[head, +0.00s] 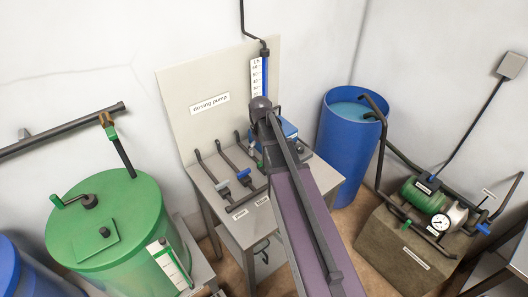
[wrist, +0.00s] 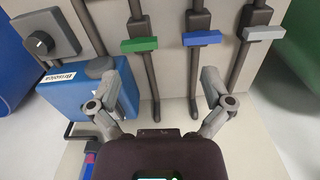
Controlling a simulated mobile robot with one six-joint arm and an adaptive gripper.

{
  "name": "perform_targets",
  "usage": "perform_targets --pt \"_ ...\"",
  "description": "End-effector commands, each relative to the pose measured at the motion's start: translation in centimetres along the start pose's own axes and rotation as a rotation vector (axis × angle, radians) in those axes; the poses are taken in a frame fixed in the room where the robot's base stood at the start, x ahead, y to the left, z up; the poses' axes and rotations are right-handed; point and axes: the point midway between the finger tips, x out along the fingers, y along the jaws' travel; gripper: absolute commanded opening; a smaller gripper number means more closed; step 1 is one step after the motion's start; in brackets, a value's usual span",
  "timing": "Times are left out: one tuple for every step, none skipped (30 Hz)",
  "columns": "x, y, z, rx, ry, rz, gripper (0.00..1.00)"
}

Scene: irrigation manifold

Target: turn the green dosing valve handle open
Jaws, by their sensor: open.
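The green dosing valve handle (wrist: 139,44) is a short flat bar in the wrist view, lying crosswise on its dark vertical pipe. In the head view my arm hides most or all of it. My gripper (wrist: 160,78) is open, its two grey fingers spread wide with nothing between them. In the wrist picture the green handle lies above the gap between the fingers, nearer the left finger, and apart from both. My gripper's end is over the bench in the head view, where its fingers cannot be made out.
A blue handle (wrist: 201,38) and a grey handle (wrist: 264,33) sit on parallel pipes to the right in the wrist view. The blue pump box (wrist: 75,95) is close by the left finger. The bench (head: 318,172) has a backboard (head: 180,100); a blue barrel (head: 340,150) stands beside it.

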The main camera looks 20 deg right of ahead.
Motion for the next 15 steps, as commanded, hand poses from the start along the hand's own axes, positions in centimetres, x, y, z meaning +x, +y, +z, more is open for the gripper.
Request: perform_targets --pt "-1.5 1.1 -1.4 -0.014 0.0 0.0 1.0" --pt "-1.9 1.5 -1.8 -0.024 0.0 0.0 1.0" --pt "-2.2 2.0 -2.2 -0.034 0.0 0.0 1.0" --pt "-2.5 2.4 -2.5 -0.042 0.0 0.0 1.0" --pt "-2.7 2.7 -2.7 -0.049 0.0 0.0 1.0" --pt "-2.9 3.0 -3.0 -0.056 0.0 0.0 1.0" --pt "-3.0 3.2 -3.1 -0.06 0.0 0.0 1.0" --pt "-3.1 3.3 -3.3 -0.065 0.0 0.0 1.0" --pt "-3.1 3.5 -3.4 -0.069 0.0 0.0 1.0" --pt "-3.1 3.5 -3.4 -0.071 0.0 0.0 1.0" --pt "-3.1 3.6 -3.4 -0.072 0.0 0.0 1.0" --pt "-3.1 3.6 -3.4 -0.073 0.0 0.0 1.0" --pt "-3.1 3.6 -3.4 -0.073 0.0 0.0 1.0" --pt "-3.1 3.6 -3.4 -0.074 0.0 0.0 1.0" --pt "-3.0 3.6 -3.4 -0.073 0.0 0.0 1.0"
